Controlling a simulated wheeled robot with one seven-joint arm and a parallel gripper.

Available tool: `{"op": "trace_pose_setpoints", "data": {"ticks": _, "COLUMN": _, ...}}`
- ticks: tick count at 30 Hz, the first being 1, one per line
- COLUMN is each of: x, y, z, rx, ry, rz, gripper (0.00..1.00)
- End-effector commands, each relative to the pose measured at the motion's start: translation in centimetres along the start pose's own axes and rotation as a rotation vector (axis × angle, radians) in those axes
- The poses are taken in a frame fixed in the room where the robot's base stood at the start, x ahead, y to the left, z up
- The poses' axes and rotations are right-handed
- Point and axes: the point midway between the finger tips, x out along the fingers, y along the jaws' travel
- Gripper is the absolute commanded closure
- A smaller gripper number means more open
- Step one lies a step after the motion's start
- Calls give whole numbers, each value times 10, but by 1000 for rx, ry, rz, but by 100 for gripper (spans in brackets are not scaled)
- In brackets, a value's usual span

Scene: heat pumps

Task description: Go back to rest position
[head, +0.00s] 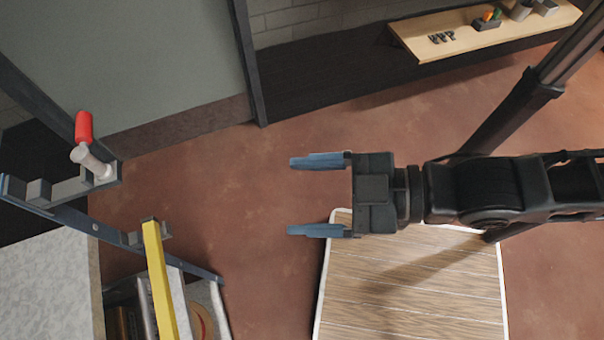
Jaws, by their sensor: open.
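My gripper (318,195) is in the middle of the head view, at the end of my dark arm, which comes in from the right. Its two blue fingers point left and are wide apart. Nothing is between them. The gripper hangs above the brown floor, just past the upper left edge of a wooden-slat top with a white rim (324,270). It appears to touch nothing.
At left are a red-handled valve (84,127) on a metal frame and a yellow bar (160,283). A wooden shelf (440,33) with small items is at the upper right. Brown floor (220,190) lies open between the frame and my gripper.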

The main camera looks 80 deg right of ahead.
Motion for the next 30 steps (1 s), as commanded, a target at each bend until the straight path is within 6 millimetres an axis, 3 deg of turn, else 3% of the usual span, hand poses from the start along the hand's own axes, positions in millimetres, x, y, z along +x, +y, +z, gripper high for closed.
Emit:
{"op": "trace_pose_setpoints", "data": {"ticks": 3, "x": -20, "y": 11, "z": 2, "rx": 181, "ry": -18, "rz": 57, "gripper": 19}}
{"op": "trace_pose_setpoints", "data": {"ticks": 7, "x": -27, "y": 14, "z": 1, "rx": 261, "ry": -17, "rz": 79, "gripper": 19}}
{"op": "trace_pose_setpoints", "data": {"ticks": 30, "x": -27, "y": 14, "z": 1, "rx": 266, "ry": -16, "rz": 78, "gripper": 19}}
